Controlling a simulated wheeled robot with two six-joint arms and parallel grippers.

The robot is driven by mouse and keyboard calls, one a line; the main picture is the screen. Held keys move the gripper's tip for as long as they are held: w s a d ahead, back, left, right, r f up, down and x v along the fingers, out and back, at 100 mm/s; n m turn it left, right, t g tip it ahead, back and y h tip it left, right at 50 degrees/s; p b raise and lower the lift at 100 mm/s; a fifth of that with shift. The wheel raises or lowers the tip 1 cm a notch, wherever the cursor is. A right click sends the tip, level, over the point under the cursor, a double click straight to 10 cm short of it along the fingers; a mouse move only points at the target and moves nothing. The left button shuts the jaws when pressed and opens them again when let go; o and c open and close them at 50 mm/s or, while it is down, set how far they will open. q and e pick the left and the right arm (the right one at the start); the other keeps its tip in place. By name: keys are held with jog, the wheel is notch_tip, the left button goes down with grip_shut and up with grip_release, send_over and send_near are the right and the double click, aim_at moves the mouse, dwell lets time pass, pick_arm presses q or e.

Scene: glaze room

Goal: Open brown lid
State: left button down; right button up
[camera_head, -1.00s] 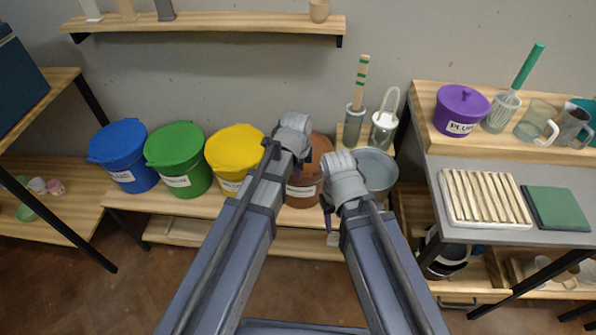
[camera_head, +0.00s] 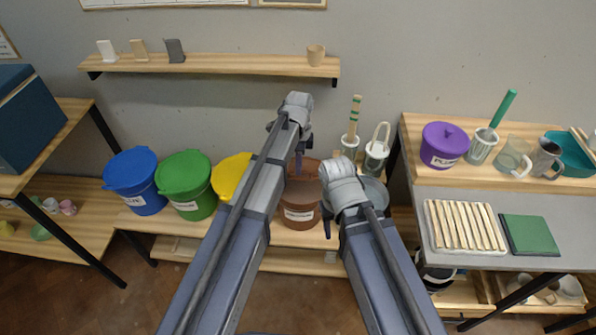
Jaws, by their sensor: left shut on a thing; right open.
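The brown bucket (camera_head: 300,214) stands on the low wooden bench, with a white label on its front. Its brown lid (camera_head: 311,167) shows behind and beside my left gripper and looks tilted up at the back, with the bucket's darker inside below it. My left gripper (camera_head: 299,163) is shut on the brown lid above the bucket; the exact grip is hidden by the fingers. My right gripper (camera_head: 328,225) is open and empty at the bucket's right side, in front of a grey bucket (camera_head: 376,194).
Yellow (camera_head: 228,177), green (camera_head: 184,184) and blue (camera_head: 134,181) buckets stand to the left. Tool holders (camera_head: 376,158) stand behind on the right. A grey table (camera_head: 470,260) at the right carries a slatted board (camera_head: 465,226). A wall shelf (camera_head: 215,65) runs above.

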pick_arm(q)
jog(key=shift+w+r+p, duration=0.4)
jog(key=shift+w+r, duration=0.2)
jog(key=shift+w, duration=0.2)
jog(key=shift+w+r+p, duration=0.4)
jog(key=shift+w+r, duration=0.2)
jog(key=shift+w, duration=0.2)
jog(key=c, duration=1.3)
grip_release()
jog(key=shift+c, duration=0.2)
jog(key=o, duration=0.3)
jog(key=shift+w+f, duration=0.2)
jog(key=shift+f, duration=0.05)
jog(key=shift+o, duration=0.7)
jog(key=shift+s+r, duration=0.1)
jog(key=shift+s, duration=0.1)
